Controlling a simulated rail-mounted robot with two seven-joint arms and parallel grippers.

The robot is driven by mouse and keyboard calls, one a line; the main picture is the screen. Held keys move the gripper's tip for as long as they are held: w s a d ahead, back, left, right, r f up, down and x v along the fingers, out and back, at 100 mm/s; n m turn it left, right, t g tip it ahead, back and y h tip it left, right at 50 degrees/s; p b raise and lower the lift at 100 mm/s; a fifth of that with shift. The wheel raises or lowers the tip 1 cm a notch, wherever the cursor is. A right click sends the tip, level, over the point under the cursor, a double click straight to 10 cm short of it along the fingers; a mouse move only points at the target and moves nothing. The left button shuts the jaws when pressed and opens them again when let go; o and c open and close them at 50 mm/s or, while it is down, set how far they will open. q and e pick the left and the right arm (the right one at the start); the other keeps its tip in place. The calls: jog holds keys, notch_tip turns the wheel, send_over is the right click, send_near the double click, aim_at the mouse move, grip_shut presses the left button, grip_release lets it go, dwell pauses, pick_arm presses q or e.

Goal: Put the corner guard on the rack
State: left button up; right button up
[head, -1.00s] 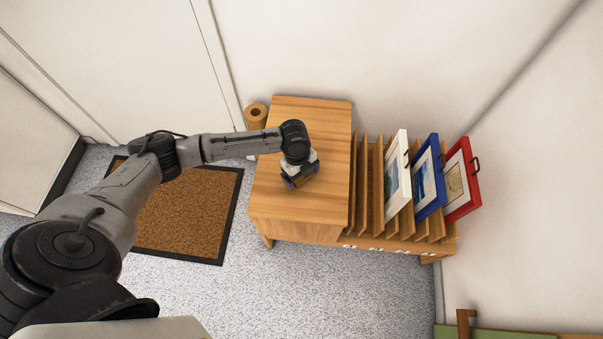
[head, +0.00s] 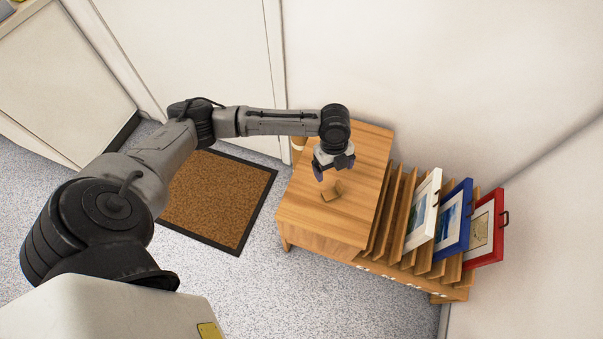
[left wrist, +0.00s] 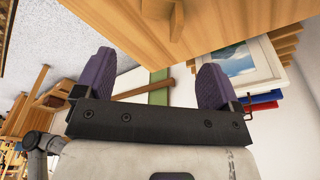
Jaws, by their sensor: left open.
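The corner guard (head: 332,192), a small brown angled piece, rests on the flat wooden top (head: 320,222) beside the slots of the rack (head: 385,238). In the left wrist view, a brown piece (left wrist: 163,14) that looks like the guard shows at the top edge, partly cut off. My left gripper (head: 334,170) is open and empty just above and behind the guard, apart from it. Its two purple fingers show spread in the left wrist view (left wrist: 155,65). My right gripper is not in view.
A white frame (head: 423,210), a blue frame (head: 454,214) and a red frame (head: 484,230) lean in the slots at the right. A tan roll (head: 299,146) stands behind the top's left side, partly hidden. A brown doormat (head: 215,198) lies left. The front of the top is clear.

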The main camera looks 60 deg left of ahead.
pick_arm(q)
jog(key=s+d+f+n+t+h, duration=0.1)
jog(key=s+d+f+n+t, duration=0.35)
jog(key=s+d, duration=0.9)
jog(key=s+a+r+n+y, duration=0.1)
jog(key=s+a+n, duration=0.4)
jog(key=s+n, duration=0.5)
jog(key=n+y, duration=0.1)
jog(key=n, duration=0.2)
jog(key=shift+s+y, duration=0.3)
jog(key=shift+y, duration=0.1)
